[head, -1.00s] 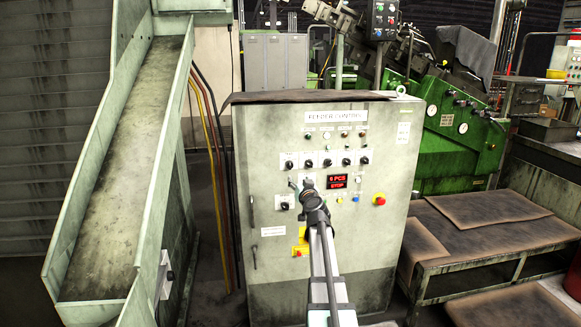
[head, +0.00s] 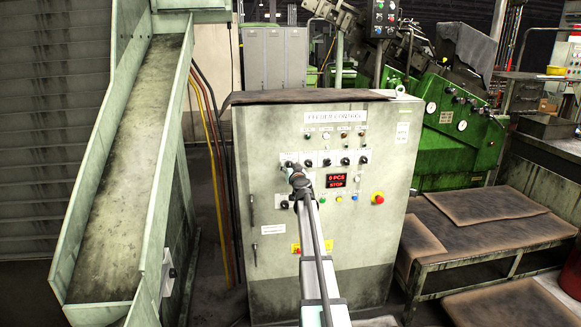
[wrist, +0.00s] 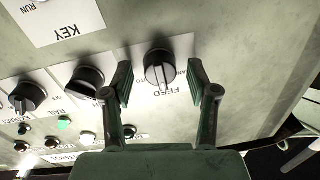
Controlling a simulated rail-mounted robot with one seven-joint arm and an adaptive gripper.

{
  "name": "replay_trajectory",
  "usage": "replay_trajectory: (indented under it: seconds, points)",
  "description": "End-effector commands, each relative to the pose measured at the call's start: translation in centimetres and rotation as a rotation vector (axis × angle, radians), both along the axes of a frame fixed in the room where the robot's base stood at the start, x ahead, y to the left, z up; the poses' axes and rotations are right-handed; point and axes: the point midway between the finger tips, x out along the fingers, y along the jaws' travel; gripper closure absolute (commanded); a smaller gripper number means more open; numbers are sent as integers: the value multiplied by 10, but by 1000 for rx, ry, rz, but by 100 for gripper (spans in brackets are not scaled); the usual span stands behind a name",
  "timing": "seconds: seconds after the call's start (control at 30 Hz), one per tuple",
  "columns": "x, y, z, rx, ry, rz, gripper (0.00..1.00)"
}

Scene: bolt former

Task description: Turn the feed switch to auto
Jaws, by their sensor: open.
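The feed switch (wrist: 159,71) is a black rotary knob on a white label reading FEED, upside down in the wrist view. Its raised grip bar runs nearly up and down in that picture. My gripper (wrist: 160,82) is open, with one finger to each side of the knob and a gap on both sides. In the head view my gripper (head: 293,170) is in front of the left end of the knob row on the grey feeder control cabinet (head: 350,240), partly hiding that area. I cannot tell whether a finger touches the panel.
Another black knob (wrist: 85,81) sits close beside the left finger in the wrist view. A key switch label (wrist: 62,20) is near it. The cabinet also carries a red display (head: 336,181) reading STOP and a red emergency button (head: 377,198). A chute (head: 125,170) stands left.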

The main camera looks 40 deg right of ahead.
Motion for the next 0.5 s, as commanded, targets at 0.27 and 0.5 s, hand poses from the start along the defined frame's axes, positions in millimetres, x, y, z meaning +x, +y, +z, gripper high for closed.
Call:
replay_trajectory:
  seconds: [0.27, 0.5]
  points:
    - [0, 0, 0, 0, 0, 0, 55]
    - [0, 0, 0, 0, 0, 0, 100]
